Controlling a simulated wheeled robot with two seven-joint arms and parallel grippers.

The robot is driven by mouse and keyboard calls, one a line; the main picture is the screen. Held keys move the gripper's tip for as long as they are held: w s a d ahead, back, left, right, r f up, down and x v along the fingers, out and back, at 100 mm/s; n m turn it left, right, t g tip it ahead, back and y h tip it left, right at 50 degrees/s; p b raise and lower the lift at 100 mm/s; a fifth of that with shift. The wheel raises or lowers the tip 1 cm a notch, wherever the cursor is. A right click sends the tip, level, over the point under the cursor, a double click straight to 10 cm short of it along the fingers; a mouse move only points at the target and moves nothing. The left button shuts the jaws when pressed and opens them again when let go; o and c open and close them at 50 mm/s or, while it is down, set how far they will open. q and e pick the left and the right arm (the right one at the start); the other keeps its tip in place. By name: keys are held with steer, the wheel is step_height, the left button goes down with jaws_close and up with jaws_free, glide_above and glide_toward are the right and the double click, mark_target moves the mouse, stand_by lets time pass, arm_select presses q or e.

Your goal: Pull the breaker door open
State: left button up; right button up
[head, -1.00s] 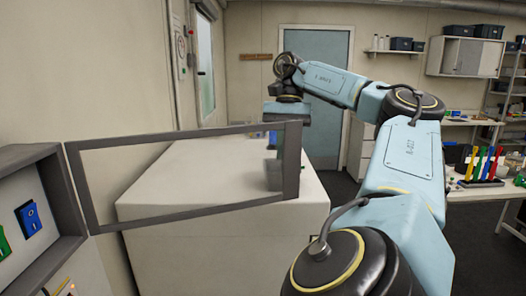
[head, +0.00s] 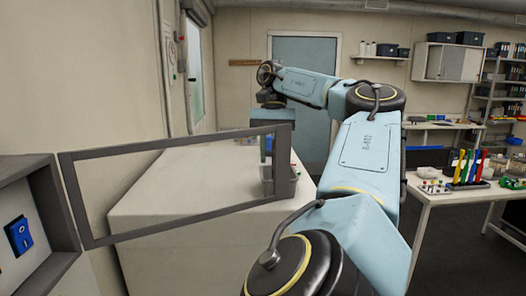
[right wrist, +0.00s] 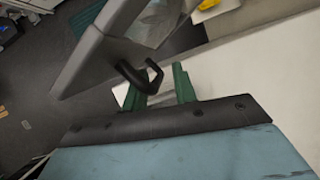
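The breaker door (head: 180,228), a grey frame around a clear pane, stands swung well out from the breaker box (head: 62,228) at the left of the head view. My right arm reaches past the door's free edge. My right gripper shows in the right wrist view (right wrist: 160,92), with two green fingers apart. The black door handle (right wrist: 133,77) loops at the left finger and its end reaches into the gap; I cannot tell whether they touch. The grey door frame (right wrist: 90,55) is beside it. In the head view the gripper is partly behind the door's free edge. My left gripper is out of view.
A blue switch (head: 19,235) is in the box. A table (head: 445,192) with coloured items is at the right. Dark floor lies between.

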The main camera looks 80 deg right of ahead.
steer(key=shift+s+r, duration=0.15)
steer(key=shift+r, duration=0.05)
steer(key=shift+p+v, duration=1.95)
steer(key=shift+v, duration=1.7)
